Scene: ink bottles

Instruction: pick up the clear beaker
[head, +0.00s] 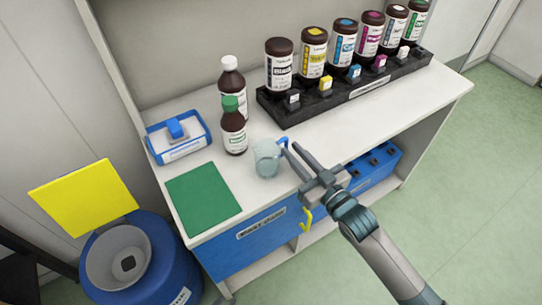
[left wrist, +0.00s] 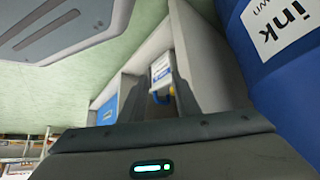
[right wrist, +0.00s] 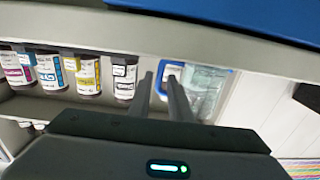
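The clear beaker (head: 266,160) stands upright near the front edge of the white counter, with a blue handle (head: 283,143) on its right side. My right gripper (head: 292,149) reaches in from the lower right, its fingertips beside the handle. In the right wrist view, the clear beaker (right wrist: 206,88) is partly hidden behind a finger. There my right gripper (right wrist: 158,78) is open, with part of the blue handle showing between its fingers; contact cannot be told. My left gripper (left wrist: 153,92) is open and empty in the left wrist view, below the counter, and does not show in the head view.
A green mat (head: 203,198) lies left of the beaker. A green-capped brown bottle (head: 233,128) and a white-capped one (head: 231,80) stand behind it. A black rack (head: 340,92) holds several ink bottles at the back. A blue bin (head: 150,265) stands at lower left.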

